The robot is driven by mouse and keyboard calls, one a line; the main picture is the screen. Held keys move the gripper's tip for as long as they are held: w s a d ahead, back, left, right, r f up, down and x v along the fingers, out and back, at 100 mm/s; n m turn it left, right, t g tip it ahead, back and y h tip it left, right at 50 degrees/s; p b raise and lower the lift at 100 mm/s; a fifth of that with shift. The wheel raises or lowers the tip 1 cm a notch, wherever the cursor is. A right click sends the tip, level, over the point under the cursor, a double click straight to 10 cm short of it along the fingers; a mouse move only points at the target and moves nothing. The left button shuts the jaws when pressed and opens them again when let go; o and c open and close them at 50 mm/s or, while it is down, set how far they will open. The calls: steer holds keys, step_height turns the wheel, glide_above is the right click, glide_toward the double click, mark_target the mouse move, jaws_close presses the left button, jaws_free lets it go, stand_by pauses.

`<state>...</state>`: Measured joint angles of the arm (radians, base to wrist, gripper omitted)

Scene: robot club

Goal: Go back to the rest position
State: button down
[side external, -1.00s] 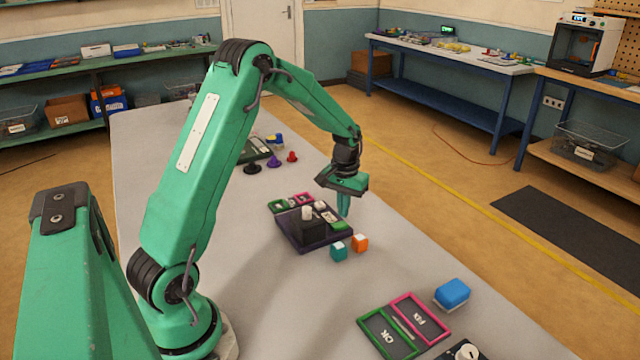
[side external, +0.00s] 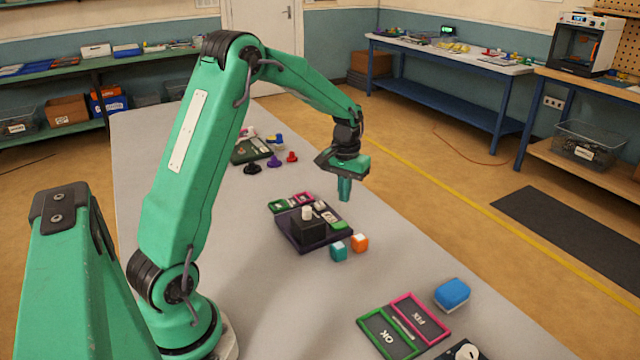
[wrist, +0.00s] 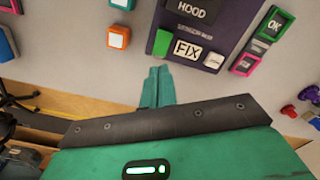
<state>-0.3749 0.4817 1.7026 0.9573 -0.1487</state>
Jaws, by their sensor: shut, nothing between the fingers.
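My gripper (side external: 344,188) is shut and empty in the side view, pointing down in the air above the far side of a dark purple tray. Its closed teal fingers also show in the wrist view (wrist: 157,88), near the tray's edge in the picture. The dark purple tray (side external: 290,232) holds a black block with a white knob, pale pieces and a green piece.
A teal cube (side external: 338,252) and an orange cube (side external: 360,243) stand beside the tray. A blue-and-white block (side external: 452,294) and green and pink framed panels (side external: 382,341) lie nearer the camera.

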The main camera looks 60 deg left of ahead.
steer(key=s+d+r+m+t, duration=0.3)
steer(key=s+d+r, duration=0.6)
steer(key=d+r, duration=0.3)
steer(key=s+d+r+m+t, duration=0.1)
steer(key=s+d, duration=0.1)
steer(key=s, duration=0.4)
steer(key=s+d+r+m+t, duration=0.1)
steer(key=s+d+m, duration=0.1)
steer(key=s, duration=0.5)
steer(key=shift+d+r+t, duration=0.2)
steer(key=shift+d+t, duration=0.1)
steer(key=shift+d, duration=0.45)
